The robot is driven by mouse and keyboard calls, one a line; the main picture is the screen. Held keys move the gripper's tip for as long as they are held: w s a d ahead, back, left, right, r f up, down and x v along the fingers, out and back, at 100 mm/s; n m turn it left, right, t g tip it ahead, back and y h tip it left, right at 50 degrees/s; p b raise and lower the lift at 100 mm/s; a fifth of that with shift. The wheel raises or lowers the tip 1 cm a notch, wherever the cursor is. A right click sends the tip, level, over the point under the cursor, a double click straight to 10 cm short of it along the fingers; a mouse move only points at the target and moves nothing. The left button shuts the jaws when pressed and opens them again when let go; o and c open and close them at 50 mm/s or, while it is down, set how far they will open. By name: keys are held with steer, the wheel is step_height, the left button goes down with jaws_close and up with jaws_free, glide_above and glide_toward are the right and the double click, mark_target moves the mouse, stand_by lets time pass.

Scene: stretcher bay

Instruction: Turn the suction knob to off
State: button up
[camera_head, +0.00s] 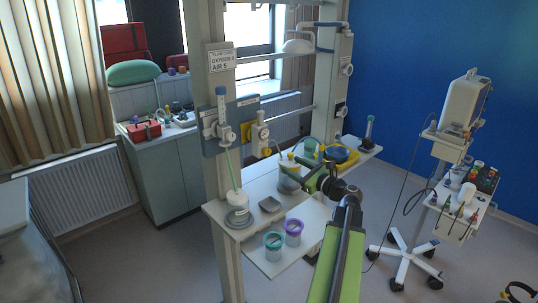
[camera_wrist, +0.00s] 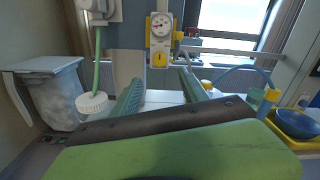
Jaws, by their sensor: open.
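The suction unit (camera_wrist: 161,40) is a yellow and white body with a round gauge on its front. It is fixed to the blue-grey rail panel at the top middle of the wrist view. A small knob (camera_wrist: 159,59) shows at its lower end; its setting is too small to read. In the head view the suction unit (camera_head: 260,134) sits on the right part of the panel. My gripper (camera_wrist: 160,84) shows two green fingers, apart and empty. They are below the unit and not touching it. In the head view my gripper (camera_head: 308,172) is over the shelf.
A flowmeter (camera_head: 222,112) with a green tube stands left of the suction unit. The tube runs to a white-capped bottle (camera_head: 238,203). A blue bowl (camera_head: 338,153) in a yellow tray lies on the shelf at right. Green and purple cups (camera_head: 293,231) sit at the front.

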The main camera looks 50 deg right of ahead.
mark_target(268, 153)
steer(key=w, duration=0.9)
steer(key=w+d, duration=0.1)
steer(key=w, duration=0.3)
steer(key=shift+w, duration=0.15)
steer(key=shift+a, duration=0.1)
jaws_close()
